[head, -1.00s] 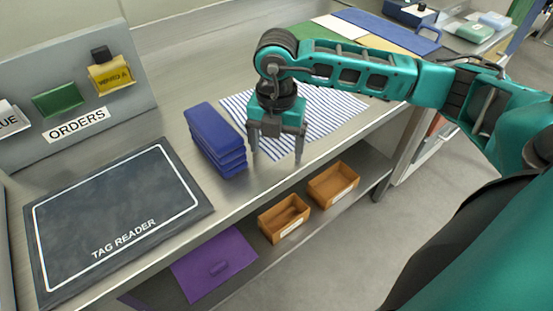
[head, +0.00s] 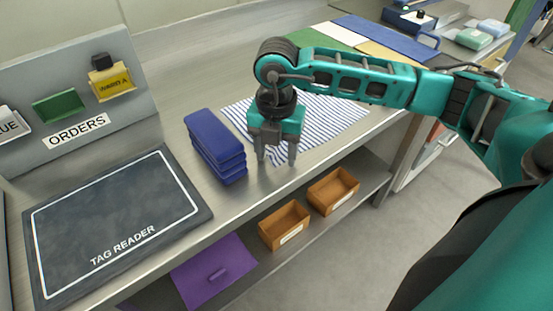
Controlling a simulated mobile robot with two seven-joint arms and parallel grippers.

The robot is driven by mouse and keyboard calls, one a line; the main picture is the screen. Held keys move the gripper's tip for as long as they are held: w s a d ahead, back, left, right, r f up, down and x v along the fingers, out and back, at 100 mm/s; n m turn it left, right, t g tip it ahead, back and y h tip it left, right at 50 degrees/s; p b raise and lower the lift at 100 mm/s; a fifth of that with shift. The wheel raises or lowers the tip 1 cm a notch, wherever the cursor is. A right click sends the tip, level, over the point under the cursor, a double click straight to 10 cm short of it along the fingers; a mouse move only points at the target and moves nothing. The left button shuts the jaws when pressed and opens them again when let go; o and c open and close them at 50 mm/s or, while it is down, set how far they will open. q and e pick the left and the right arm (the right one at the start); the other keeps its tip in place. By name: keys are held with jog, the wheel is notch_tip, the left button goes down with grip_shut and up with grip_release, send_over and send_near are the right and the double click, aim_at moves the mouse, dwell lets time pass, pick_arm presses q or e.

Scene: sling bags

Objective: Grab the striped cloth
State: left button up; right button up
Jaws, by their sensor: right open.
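The striped cloth (head: 336,117), white with thin blue lines, lies flat on the metal counter in the middle of the head view. My right gripper (head: 277,163) points down over the cloth's near edge, with its fingers apart and nothing between them. The gripper and forearm hide part of the cloth. I cannot tell whether the fingertips touch the cloth or the counter. My left gripper is not in view.
A stack of folded blue cloths (head: 216,146) stands just left of the gripper. A dark tag reader mat (head: 112,225) lies at the left, before the ORDERS board (head: 75,95). Two orange bins (head: 284,226) and a purple item (head: 214,270) are on the lower shelf.

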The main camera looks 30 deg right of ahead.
jog(key=shift+f, duration=0.1)
jog(key=c, duration=0.9)
jog(key=shift+r, duration=0.2)
grip_shut()
notch_tip(320, 180, up, 5)
jog(key=p, duration=0.4)
notch_tip(320, 180, up, 7)
notch_tip(320, 180, up, 27)
dwell(0.5)
jog(key=shift+f, duration=0.1)
